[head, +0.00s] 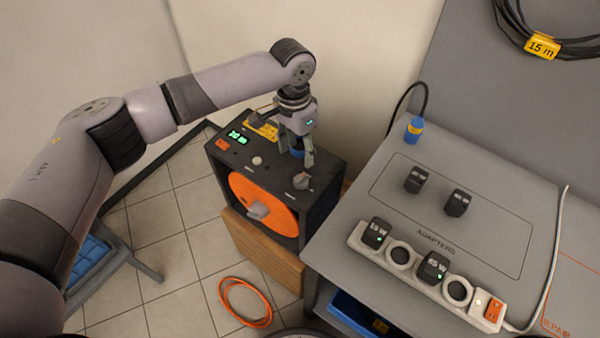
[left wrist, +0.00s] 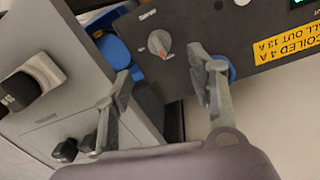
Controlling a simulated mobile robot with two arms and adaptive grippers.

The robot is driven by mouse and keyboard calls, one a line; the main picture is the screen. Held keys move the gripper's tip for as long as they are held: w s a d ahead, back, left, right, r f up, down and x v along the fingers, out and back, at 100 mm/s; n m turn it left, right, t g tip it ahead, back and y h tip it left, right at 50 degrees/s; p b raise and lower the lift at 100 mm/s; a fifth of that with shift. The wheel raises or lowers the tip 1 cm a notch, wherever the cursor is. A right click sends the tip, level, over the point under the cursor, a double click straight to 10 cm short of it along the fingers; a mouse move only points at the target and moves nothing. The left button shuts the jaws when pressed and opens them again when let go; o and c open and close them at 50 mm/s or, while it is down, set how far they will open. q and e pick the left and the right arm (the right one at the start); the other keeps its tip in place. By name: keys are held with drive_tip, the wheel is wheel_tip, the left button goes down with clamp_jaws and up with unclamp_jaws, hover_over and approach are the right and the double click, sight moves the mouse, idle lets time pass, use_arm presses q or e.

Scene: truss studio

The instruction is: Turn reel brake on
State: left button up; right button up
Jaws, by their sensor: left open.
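The cable reel box (head: 325,205) is dark, with an orange reel disc (head: 262,204) on its front. A grey rotary knob (head: 302,182) sits on its top panel near the right front corner. In the left wrist view the knob (left wrist: 159,43) shows a small red mark; the lettering beside it is too small to read. My left gripper (head: 297,160) points down above the box top, just behind the knob. It is open and empty. In the left wrist view its fingertips (left wrist: 160,68) are spread, with the knob between and beyond them. My right gripper is out of view.
A grey bench (head: 340,235) stands right of the box, carrying adapters (head: 415,179) and a white power strip (head: 400,258). A blue plug (head: 414,130) is at its back edge. An orange cable coil (head: 246,302) lies on the tiled floor. A blue socket (left wrist: 231,71) is partly behind one finger.

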sight(300, 176)
use_arm(q)
drive_tip(key=f, duration=0.7)
drive_tip(key=f+p, duration=0.1)
drive_tip(key=f, duration=0.2)
drive_tip(key=shift+s+d+f, duration=0.2)
drive_tip(key=shift+s, duration=0.1)
drive_tip(key=c, duration=1.1)
drive_tip(key=shift+c, duration=0.2)
